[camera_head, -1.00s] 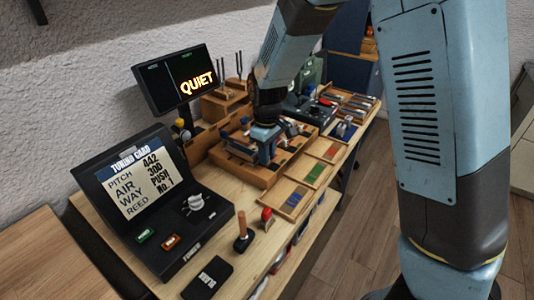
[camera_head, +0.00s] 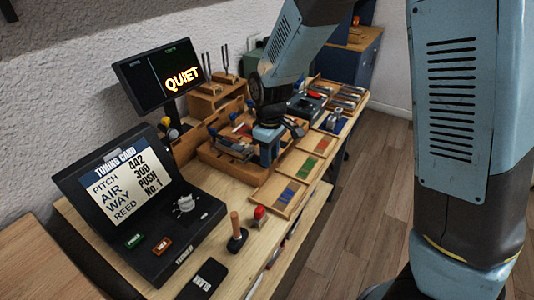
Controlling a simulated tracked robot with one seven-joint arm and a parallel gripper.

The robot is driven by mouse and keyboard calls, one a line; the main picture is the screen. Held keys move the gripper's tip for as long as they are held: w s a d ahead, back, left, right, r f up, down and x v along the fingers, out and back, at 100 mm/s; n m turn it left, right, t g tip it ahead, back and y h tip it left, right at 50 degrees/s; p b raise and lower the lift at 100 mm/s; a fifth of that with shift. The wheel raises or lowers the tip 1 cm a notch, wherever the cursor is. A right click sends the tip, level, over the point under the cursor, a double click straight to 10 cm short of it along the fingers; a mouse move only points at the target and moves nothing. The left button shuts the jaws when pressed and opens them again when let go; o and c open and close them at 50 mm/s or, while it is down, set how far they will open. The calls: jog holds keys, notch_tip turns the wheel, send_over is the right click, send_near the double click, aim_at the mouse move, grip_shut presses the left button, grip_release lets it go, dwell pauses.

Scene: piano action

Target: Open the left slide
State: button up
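My gripper (camera_head: 268,152) points down at the right part of a wooden action tray (camera_head: 232,168) on the bench. Its fingertips are small and dark against the tray, so I cannot tell whether they are open or shut, or whether they touch anything. The tray holds several blue and dark parts left of my gripper. I cannot make out a left slide clearly; my gripper and wrist cover part of the tray.
A tuning card console (camera_head: 140,200) and a QUIET screen (camera_head: 160,75) stand at the left. A wooden-handled tool (camera_head: 236,232), a red-topped piece (camera_head: 259,216) and a black block (camera_head: 204,280) lie in front. Shallow sorting trays (camera_head: 282,194) line the right edge.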

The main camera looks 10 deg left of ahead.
jog(key=shift+o, duration=1)
jog(key=shift+a, duration=0.1)
jog(key=shift+r, duration=0.1)
notch_tip(320, 180, up, 14)
jog(key=shift+f, duration=0.25)
jog(key=shift+w, duration=0.1)
jog(key=s+d+r+m+t+y, duration=0.1)
jog(key=s+d+r+m, duration=0.2)
jog(key=d, duration=0.6)
jog(key=s+d+r+m+t, duration=0.1)
jog(key=d+r+m, duration=0.2)
jog(key=d+r, duration=0.4)
jog(key=s+d+m+t+h, duration=0.1)
jog(key=s+d+m+t, duration=0.2)
jog(key=s+d+m, duration=0.3)
jog(key=shift+s+d+r+m+t, duration=0.35)
jog(key=shift+s+d, duration=2.4)
jog(key=shift+d, duration=0.95)
